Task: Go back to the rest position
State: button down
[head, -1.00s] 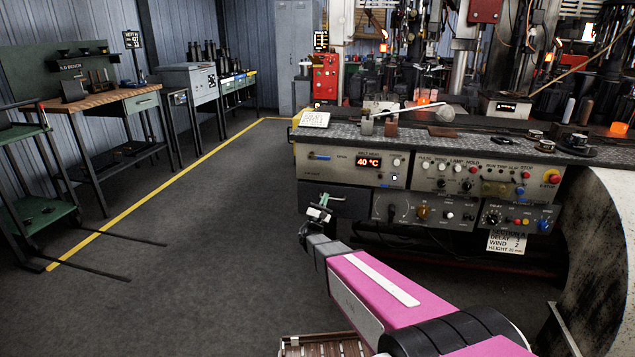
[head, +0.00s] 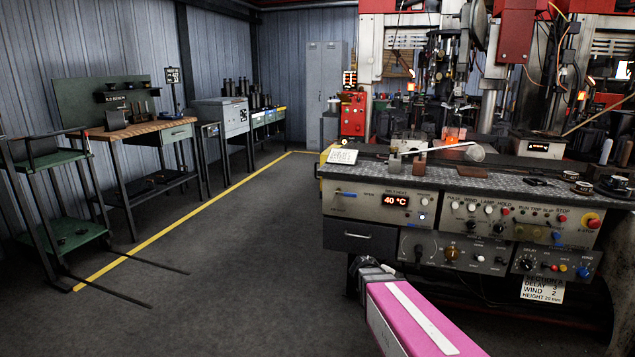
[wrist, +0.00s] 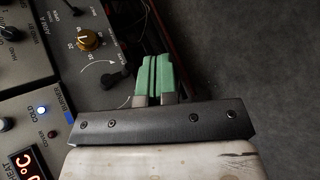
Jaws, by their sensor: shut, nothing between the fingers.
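My gripper's green fingers (wrist: 155,77) show in the wrist view. They lie side by side, pressed together, with nothing between them. They are beside the lower control panel with the brass-coloured knob (wrist: 88,40), over dark floor. In the head view, my pink arm reaches up from the bottom edge toward the front of the machine bench (head: 470,172), ending in a dark wrist. The fingers themselves are hidden there. A dark drawer (head: 349,237) with a pale handle is shut in the bench's front left, just above my wrist.
The bench front carries a 40 °C display (head: 396,201), switches and a red stop button (head: 592,220). At left stand a green cart (head: 62,222) with prongs low over the floor and a wooden-topped workbench (head: 140,128). The grey floor (head: 240,260) between is clear.

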jog(key=s+a+m+g+y, duration=0.1)
jog(key=s+a+m+y, duration=0.5)
jog(key=s+a+y, duration=0.3)
jog(key=shift+s+a+f+g+y, duration=0.3)
jog(key=shift+s+a+f+y, duration=0.1)
jog(key=shift+s+y, duration=0.45)
